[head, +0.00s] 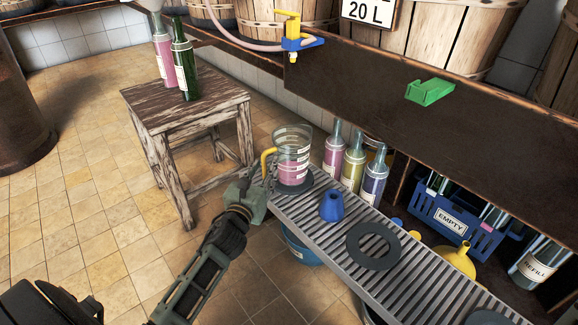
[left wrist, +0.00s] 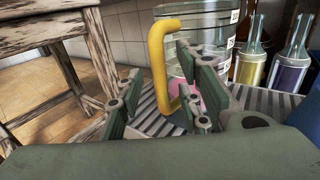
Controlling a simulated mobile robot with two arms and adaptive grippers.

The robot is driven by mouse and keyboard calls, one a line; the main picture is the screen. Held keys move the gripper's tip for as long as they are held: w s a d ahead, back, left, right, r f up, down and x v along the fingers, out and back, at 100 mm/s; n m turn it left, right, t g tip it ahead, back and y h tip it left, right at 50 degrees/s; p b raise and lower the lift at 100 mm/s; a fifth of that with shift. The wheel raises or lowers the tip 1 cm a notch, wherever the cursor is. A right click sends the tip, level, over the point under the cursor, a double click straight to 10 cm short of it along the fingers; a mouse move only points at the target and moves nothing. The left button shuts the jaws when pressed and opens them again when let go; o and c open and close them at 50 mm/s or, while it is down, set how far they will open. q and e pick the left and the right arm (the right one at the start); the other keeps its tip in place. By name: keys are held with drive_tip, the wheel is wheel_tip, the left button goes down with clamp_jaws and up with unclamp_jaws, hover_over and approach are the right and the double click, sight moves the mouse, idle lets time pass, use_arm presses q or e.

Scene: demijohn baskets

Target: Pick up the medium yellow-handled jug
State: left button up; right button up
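The clear measuring jug (head: 292,160) has a yellow handle and pink liquid low inside. It stands upright on a dark round pad at the left end of the slatted metal rack. Its yellow handle (head: 267,160) faces left, towards my left gripper (head: 258,190). In the left wrist view my gripper (left wrist: 157,95) is open, and the handle (left wrist: 158,65) shows between its fingers. The right-hand finger overlaps the jug (left wrist: 210,35) and hides part of it. I cannot tell whether any finger touches the handle. My right gripper is not in view.
A blue cap-like piece (head: 332,206) and an empty dark ring (head: 373,245) lie on the rack (head: 330,235). Several bottles stand behind it. A wooden stool (head: 185,105) with two bottles is left. A hose tap (head: 292,40) hangs above the jug.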

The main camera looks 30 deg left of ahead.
use_arm(q)
drive_tip(key=shift+w, duration=0.3)
drive_tip(key=shift+c, duration=0.4)
clamp_jaws()
drive_tip(key=shift+r, duration=0.15)
